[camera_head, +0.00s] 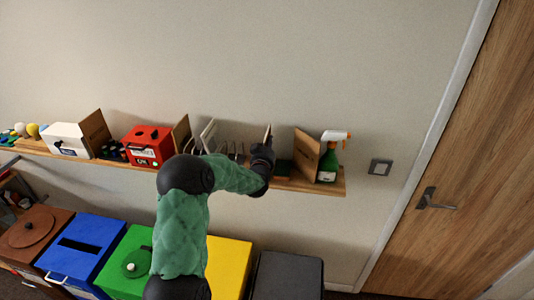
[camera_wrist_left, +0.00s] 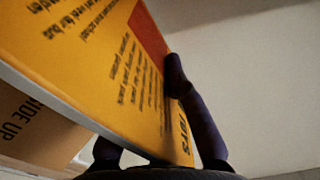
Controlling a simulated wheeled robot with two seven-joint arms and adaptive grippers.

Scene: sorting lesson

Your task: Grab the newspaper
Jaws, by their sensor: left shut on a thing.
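My left gripper (camera_head: 264,153) is at the shelf, between the upright pale items and the right-hand cardboard divider. It is shut on a thin, flat yellow printed item (camera_wrist_left: 105,70), which fills much of the left wrist view. Dark text and a red-orange patch show on its face. One dark finger presses on this face; the other is mostly hidden behind the item. In the head view only a thin edge (camera_head: 268,131) of it stands up above the gripper. I cannot tell for sure whether it is the newspaper. My right gripper is not in view.
The wooden shelf (camera_head: 332,187) carries a white box (camera_head: 64,138), a red box (camera_head: 147,145), cardboard dividers (camera_head: 306,152) and a green spray bottle (camera_head: 329,163). Blue (camera_head: 78,250), green, yellow (camera_head: 229,262) and dark grey bins (camera_head: 288,275) stand below. A wooden door (camera_head: 475,160) is at right.

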